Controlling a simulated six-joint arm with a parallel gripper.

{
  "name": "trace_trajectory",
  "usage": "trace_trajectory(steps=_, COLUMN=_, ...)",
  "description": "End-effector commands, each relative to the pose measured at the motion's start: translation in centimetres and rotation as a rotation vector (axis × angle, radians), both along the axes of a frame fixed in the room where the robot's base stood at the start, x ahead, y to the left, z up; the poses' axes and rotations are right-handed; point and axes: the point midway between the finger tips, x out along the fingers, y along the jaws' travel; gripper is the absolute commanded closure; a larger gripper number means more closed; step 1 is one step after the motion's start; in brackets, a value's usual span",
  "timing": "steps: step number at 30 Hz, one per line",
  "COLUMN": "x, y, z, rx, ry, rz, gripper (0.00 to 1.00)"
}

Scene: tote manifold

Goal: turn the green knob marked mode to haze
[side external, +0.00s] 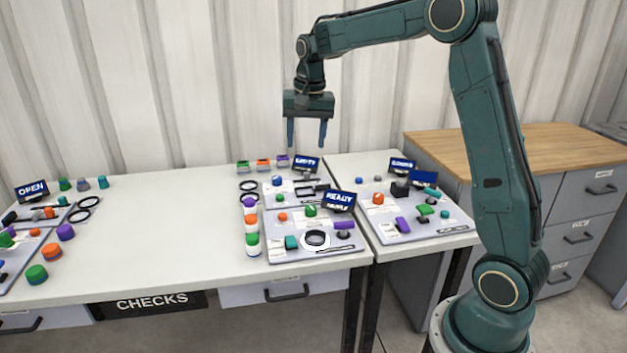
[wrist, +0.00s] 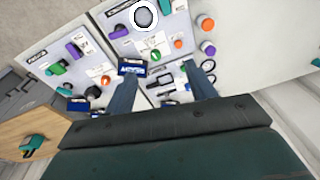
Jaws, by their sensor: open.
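A green knob (side external: 310,210) stands on the front grey panel (side external: 285,258), below a blue display sign (side external: 341,201). What seems to be the same knob shows small in the wrist view (wrist: 155,55). Other green controls sit on the right panel, including a flat green one (side external: 424,210). The labels are too small to read, so I cannot tell which is marked mode or where haze lies. My gripper (side external: 306,146) is open and empty, pointing down well above the back of the table. Its two fingers also show in the wrist view (wrist: 160,75), apart from every panel.
A white ring (side external: 316,239) lies on that panel. Blue signs, such as the back one (side external: 307,163), stand upright among the controls. The table's middle left (side external: 160,220) is clear.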

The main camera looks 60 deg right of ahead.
Motion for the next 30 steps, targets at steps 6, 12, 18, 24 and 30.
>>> trace_trajectory(steps=6, x=-1.0, y=1.2, z=1.1, rx=-0.009, ry=-0.016, rz=0.044, gripper=0.45)
trace_trajectory(steps=12, x=-1.4, y=1.5, z=1.4, rx=-0.012, ry=-0.020, rz=0.058, gripper=0.45)
trace_trajectory(steps=18, x=-1.4, y=1.5, z=1.4, rx=-0.012, ry=-0.020, rz=0.059, gripper=0.45)
trace_trajectory(steps=24, x=-1.3, y=1.4, z=1.2, rx=-0.013, ry=-0.020, rz=0.052, gripper=0.45)
trace_trajectory(steps=30, x=0.0, y=0.7, z=-0.9, rx=-0.032, ry=-0.015, rz=-0.020, gripper=0.45)
